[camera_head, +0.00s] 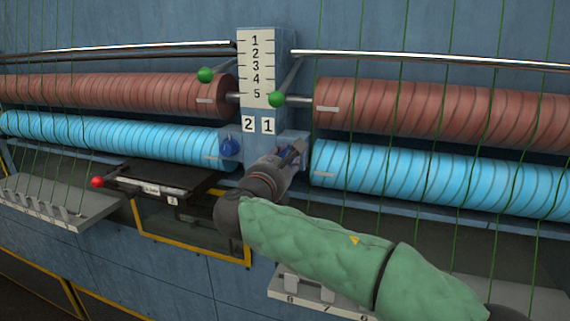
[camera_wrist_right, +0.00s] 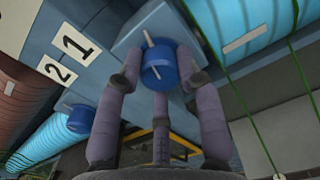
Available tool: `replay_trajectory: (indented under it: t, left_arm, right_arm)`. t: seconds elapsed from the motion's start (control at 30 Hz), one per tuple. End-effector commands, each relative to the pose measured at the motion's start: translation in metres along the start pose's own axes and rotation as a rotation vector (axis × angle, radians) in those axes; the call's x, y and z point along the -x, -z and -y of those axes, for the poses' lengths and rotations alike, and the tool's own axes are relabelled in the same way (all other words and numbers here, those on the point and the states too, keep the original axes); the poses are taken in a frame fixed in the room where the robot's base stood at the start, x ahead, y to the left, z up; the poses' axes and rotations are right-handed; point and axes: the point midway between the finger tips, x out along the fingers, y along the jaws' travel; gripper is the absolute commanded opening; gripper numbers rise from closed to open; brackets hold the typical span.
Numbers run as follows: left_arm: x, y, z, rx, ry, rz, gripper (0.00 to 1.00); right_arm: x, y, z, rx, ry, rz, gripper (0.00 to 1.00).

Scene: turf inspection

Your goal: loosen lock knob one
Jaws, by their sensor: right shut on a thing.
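Lock knob one (camera_wrist_right: 158,68) is a blue round knob with a thin pale pin across it, on the blue block below the label 1 (camera_head: 268,126). My right gripper (camera_head: 293,152) reaches it from the front and mostly hides it in the head view. In the right wrist view, my right gripper (camera_wrist_right: 158,78) has its purple-grey fingers closed around the knob. A second blue knob (camera_head: 229,146), below the label 2 (camera_head: 248,124), is free and also shows in the right wrist view (camera_wrist_right: 80,119). My left gripper is not in view.
Red rollers (camera_head: 120,94) and light blue rollers (camera_head: 440,180) run to both sides of the numbered scale (camera_head: 256,68). Green-ball levers (camera_head: 277,99) stand by the scale. A red-ball lever (camera_head: 97,182) lies lower left. Thin green strands cross the front.

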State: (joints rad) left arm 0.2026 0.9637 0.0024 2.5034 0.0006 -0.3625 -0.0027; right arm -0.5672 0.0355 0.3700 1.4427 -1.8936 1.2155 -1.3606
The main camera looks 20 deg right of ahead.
Motion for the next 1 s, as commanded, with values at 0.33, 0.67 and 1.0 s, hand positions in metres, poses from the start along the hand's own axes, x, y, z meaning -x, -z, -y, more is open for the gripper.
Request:
replay_trajectory:
  t: [0.33, 0.67, 1.0]
  left_arm:
    - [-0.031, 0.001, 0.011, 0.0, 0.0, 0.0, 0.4]
    - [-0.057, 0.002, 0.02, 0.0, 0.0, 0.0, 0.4]
    - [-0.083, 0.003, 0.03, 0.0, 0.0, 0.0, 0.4]
  right_arm:
    - [0.0, 0.001, 0.001, -0.335, -0.001, 0.005, 0.04]
    - [0.0, 0.001, 0.0, -0.649, -0.002, 0.005, 0.04]
    - [0.0, -0.001, 0.0, -0.973, -0.004, 0.005, 0.04]
